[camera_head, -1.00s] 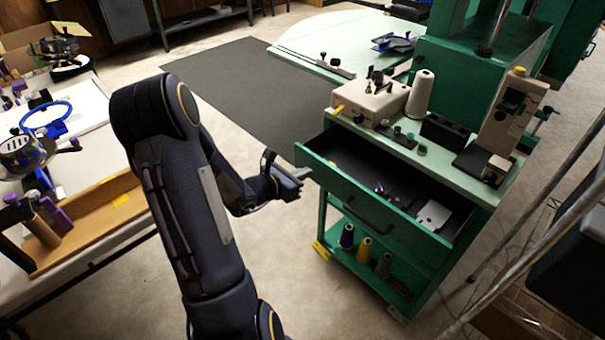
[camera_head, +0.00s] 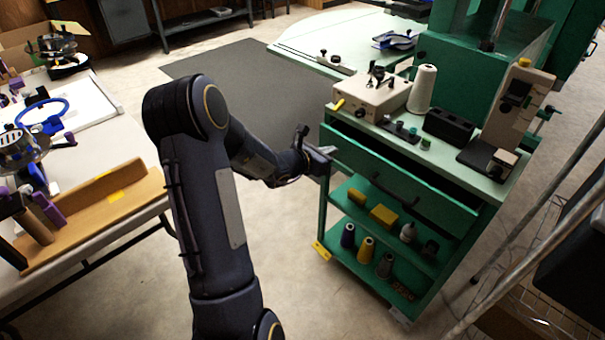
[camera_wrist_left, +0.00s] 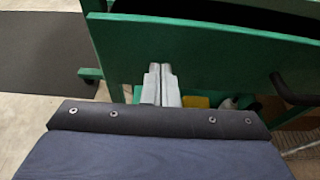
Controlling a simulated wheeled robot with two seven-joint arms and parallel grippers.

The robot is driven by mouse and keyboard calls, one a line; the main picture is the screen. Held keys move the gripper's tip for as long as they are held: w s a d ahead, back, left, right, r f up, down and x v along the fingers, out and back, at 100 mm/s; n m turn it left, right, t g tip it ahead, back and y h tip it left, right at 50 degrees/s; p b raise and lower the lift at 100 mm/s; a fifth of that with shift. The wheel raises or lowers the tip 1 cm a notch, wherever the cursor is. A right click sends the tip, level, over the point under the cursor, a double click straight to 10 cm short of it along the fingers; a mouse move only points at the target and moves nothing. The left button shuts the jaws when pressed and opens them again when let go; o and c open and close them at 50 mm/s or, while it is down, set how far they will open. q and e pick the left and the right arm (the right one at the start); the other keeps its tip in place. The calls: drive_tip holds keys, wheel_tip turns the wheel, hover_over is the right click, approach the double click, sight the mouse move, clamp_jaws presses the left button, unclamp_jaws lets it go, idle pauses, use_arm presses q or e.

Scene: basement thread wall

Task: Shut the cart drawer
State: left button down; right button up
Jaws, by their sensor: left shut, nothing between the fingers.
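The green cart (camera_head: 318,215) stands right of centre in the head view. Its drawer front (camera_head: 385,178) has a dark curved handle (camera_head: 392,198). A narrow dark gap shows above the front, so the drawer sits slightly out. In the wrist view the drawer front (camera_wrist_left: 200,55) crosses the upper part, with the handle (camera_wrist_left: 290,92) at the right. My left gripper (camera_head: 326,149) is shut and empty at the left end of the drawer front. Its fingertips (camera_wrist_left: 160,68) overlap the front's lower part; I cannot tell whether they touch. My right gripper is out of view.
The cart top holds a beige machine (camera_head: 372,98), a white thread cone (camera_head: 422,90) and a black box (camera_head: 447,127). Spools (camera_head: 366,248) and yellow blocks (camera_head: 384,216) sit on the lower shelves. A workbench (camera_head: 100,130) stands left. Floor (camera_head: 290,240) between is clear.

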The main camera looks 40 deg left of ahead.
sight(337, 144)
use_arm(q)
drive_tip(key=w, duration=0.2)
drive_tip(key=w+b, duration=0.1)
drive_tip(key=w, duration=0.2)
drive_tip(key=shift+w+d, duration=0.2)
drive_tip(key=shift+w, duration=0.05)
drive_tip(key=shift+r, duration=0.1)
drive_tip(key=shift+w+r, duration=0.1)
drive_tip(key=shift+r, duration=0.05)
